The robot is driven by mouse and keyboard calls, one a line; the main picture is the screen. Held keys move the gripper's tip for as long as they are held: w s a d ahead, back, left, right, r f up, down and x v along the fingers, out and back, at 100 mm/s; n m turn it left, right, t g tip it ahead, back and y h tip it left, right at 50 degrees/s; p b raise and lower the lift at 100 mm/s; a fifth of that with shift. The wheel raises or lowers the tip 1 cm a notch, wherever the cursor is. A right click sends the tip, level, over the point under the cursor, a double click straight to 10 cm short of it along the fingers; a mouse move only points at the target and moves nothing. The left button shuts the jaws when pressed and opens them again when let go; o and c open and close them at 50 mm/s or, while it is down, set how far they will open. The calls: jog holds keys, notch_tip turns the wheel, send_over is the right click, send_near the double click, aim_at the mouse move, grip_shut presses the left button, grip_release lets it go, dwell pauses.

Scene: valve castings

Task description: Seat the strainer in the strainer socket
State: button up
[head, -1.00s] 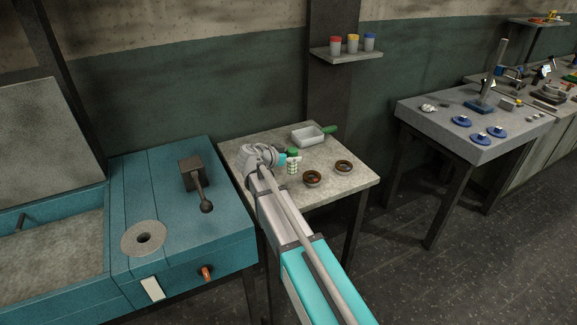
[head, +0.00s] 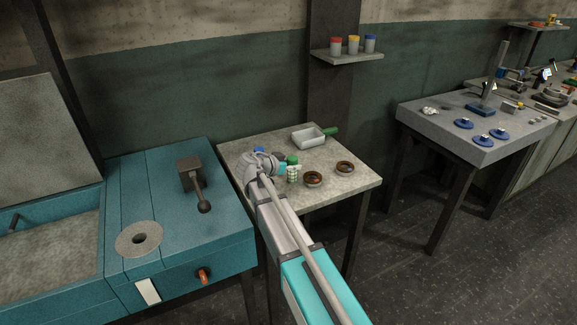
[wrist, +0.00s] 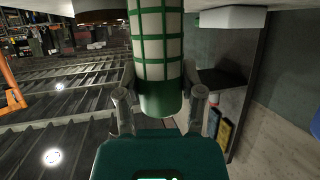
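The strainer, a white cylinder with a green grid and green end (head: 292,170), is at my gripper (head: 283,169) over the small stone-topped table. In the wrist view the strainer (wrist: 157,50) stands between my two fingers (wrist: 160,92), which close in on both its sides. Its far end runs out of the top of the picture. Whether its lower end touches the table cannot be told. Two round brown-rimmed parts, one nearer (head: 313,180) and one farther right (head: 345,168), sit on the table to the right. I cannot tell which thing is the strainer socket.
A pale tray (head: 306,138) and a green-handled item (head: 331,131) lie at the table's back. A blue thing (head: 259,149) shows behind my wrist. A teal machine (head: 180,235) stands close left. A stone bench with blue discs (head: 484,140) stands right, across a floor gap.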

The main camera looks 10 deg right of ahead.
jog(key=o, duration=0.4)
jog(key=shift+o, duration=0.2)
jog(key=shift+r, duration=0.1)
jog(key=shift+r, duration=0.15)
jog(key=p+v, duration=0.5)
jog(key=v, duration=0.7)
jog(key=shift+d, duration=0.1)
